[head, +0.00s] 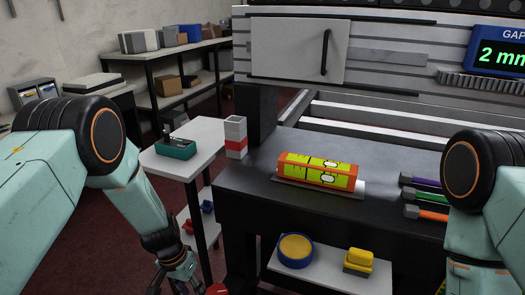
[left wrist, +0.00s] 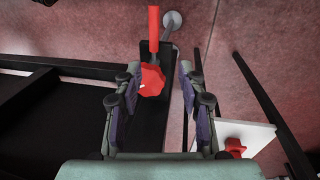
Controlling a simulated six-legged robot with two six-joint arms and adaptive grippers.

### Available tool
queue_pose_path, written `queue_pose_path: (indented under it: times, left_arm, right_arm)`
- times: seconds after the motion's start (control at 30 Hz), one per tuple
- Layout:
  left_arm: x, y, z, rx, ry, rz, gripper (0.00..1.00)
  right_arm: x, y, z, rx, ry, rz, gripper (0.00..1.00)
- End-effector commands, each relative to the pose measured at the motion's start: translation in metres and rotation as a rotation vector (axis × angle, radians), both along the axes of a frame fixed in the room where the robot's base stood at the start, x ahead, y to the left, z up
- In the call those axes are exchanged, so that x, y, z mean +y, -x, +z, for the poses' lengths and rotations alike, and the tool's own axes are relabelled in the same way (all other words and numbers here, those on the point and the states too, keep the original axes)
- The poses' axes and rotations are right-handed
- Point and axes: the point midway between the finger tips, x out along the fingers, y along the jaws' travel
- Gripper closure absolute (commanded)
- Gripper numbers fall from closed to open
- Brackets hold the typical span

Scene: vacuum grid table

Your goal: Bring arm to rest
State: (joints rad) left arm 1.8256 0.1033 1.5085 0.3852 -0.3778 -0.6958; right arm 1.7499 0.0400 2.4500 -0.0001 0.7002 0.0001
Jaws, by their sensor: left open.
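My left arm hangs down at the left of the head view, with its left gripper (head: 178,283) low beside the dark table, partly cut off by the bottom edge. In the left wrist view the left gripper (left wrist: 158,78) is open, its two fingers well apart with nothing held. A red knob (left wrist: 152,82) shows between the fingers; whether they touch it I cannot tell. My right arm is bent at the right edge of the head view; its gripper is not visible.
The dark table (head: 256,190) bears an orange-yellow level (head: 318,172) and several coloured-handled tools (head: 428,197). A small white side table (head: 205,134) with a green tray (head: 176,149) stands close to my left arm. A lower shelf (head: 330,277) holds a blue-yellow round item (head: 296,250).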

Motion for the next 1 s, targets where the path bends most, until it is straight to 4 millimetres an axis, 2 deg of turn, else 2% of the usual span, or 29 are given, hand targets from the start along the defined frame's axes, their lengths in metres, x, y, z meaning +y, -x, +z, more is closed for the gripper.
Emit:
queue_pose_path:
  times: [0.03,0.1,0.23,0.47,0.6,0.8,0.9,1.0]
  left_arm:
    - [0.005,-0.005,-0.002,-0.027,-0.023,0.034,0.60]
    - [0.012,0.000,-0.008,-0.056,-0.064,0.094,0.60]
    - [0.024,0.032,-0.022,-0.100,-0.137,0.192,0.60]
    - [0.025,0.127,-0.032,-0.143,-0.195,0.295,0.60]
    - [0.016,0.192,-0.023,-0.132,-0.181,0.321,0.60]
    - [0.002,0.269,-0.002,-0.056,-0.157,0.294,0.60]
    - [0.000,0.290,0.003,-0.013,-0.158,0.278,0.60]
    - [0.000,0.298,0.003,0.004,-0.161,0.272,0.60]
  right_arm:
    - [0.000,0.000,0.000,0.000,0.000,0.000,0.60]
    - [0.000,0.000,0.000,0.000,0.000,0.000,0.60]
    - [0.000,0.000,0.000,0.000,0.000,0.000,0.60]
    - [0.000,0.000,0.000,0.000,0.000,0.000,0.60]
    - [0.000,0.000,0.000,0.000,0.000,0.000,0.60]
    - [0.000,0.000,0.000,0.000,0.000,0.000,0.60]
    - [0.000,0.000,0.000,0.000,0.000,0.000,0.60]
    - [0.000,0.000,0.000,0.000,0.000,0.000,0.60]
